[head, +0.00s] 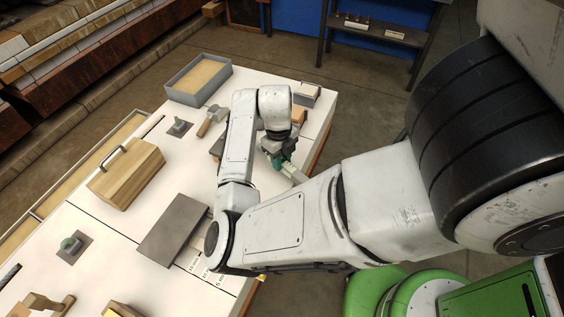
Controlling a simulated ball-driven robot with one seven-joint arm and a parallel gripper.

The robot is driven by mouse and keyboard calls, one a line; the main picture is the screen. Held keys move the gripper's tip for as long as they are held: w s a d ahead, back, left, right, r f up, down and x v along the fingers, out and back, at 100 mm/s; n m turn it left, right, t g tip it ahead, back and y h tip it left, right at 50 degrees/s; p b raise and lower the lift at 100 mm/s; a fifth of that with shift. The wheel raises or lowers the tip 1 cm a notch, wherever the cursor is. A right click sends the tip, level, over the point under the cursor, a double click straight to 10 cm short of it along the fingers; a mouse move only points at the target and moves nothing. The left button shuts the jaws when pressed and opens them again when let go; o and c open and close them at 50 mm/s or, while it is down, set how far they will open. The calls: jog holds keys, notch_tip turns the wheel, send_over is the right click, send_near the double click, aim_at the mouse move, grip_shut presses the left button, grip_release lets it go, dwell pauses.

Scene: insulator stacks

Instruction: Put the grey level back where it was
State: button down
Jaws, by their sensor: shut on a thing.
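My gripper (280,158) is beyond my forearm, low over the right edge of the white table, and points down and to the right. It is shut on a small pale grey bar (294,173), which looks like the grey level. Only part of the bar shows, because my arm and the gripper's green-dark body cover the rest. I cannot tell whether it touches the table.
The white table (105,226) holds a grey plate (173,228), a handled wooden box (126,174), a grey tray (198,80) and a grey block (307,95). Bare tabletop lies between the box and my arm.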

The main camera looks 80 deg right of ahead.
jog(key=shift+s+f, duration=0.1)
jog(key=shift+f, duration=0.85)
jog(key=shift+f, duration=0.1)
jog(key=c, duration=0.8)
grip_release()
jog(key=shift+c, duration=0.2)
notch_tip(320, 180, up, 12)
jog(key=shift+w+d+b, duration=0.3)
jog(key=shift+w+b, duration=0.05)
jog(key=shift+w, duration=0.05)
